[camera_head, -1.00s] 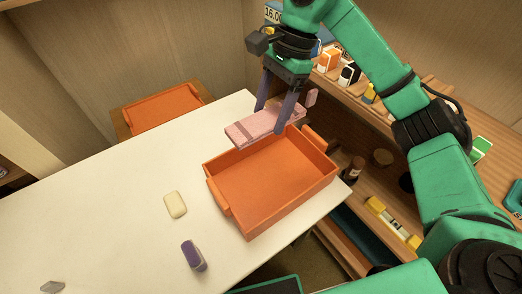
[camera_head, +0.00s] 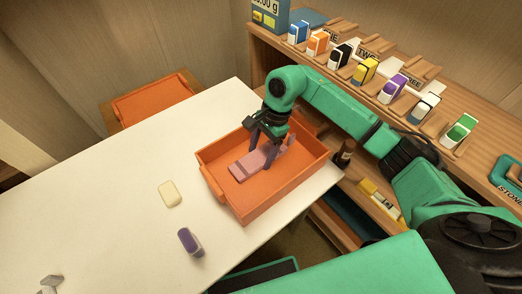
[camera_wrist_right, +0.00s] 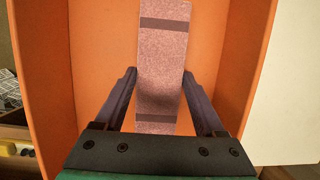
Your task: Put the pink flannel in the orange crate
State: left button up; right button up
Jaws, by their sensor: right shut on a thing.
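The pink flannel (camera_head: 246,166) is a flat, folded strip with darker bands. It is inside the orange crate (camera_head: 238,203), low within its walls; I cannot tell if it touches the floor. My right gripper (camera_head: 261,150) reaches down into the crate and is shut on the flannel. In the right wrist view the flannel (camera_wrist_right: 163,65) lies between the two fingers of the gripper (camera_wrist_right: 160,76), with the orange crate floor (camera_wrist_right: 100,40) beneath. The flannel's far end is partly hidden behind the fingers in the head view. My left gripper is not in view.
A small grey item (camera_head: 50,284) is at bottom left. Another orange tray (camera_head: 155,103) stands beyond the table. A wooden shelf (camera_head: 440,90) with several coloured boxes is at right.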

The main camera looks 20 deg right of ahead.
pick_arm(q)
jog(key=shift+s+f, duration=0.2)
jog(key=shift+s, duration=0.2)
pick_arm(e)
jog(key=o, duration=0.9)
jog(key=shift+o, duration=0.2)
jog(key=shift+r, duration=0.1)
pick_arm(q)
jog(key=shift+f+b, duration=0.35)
jog(key=shift+b, duration=0.15)
pick_arm(e)
jog(key=v, duration=1.2)
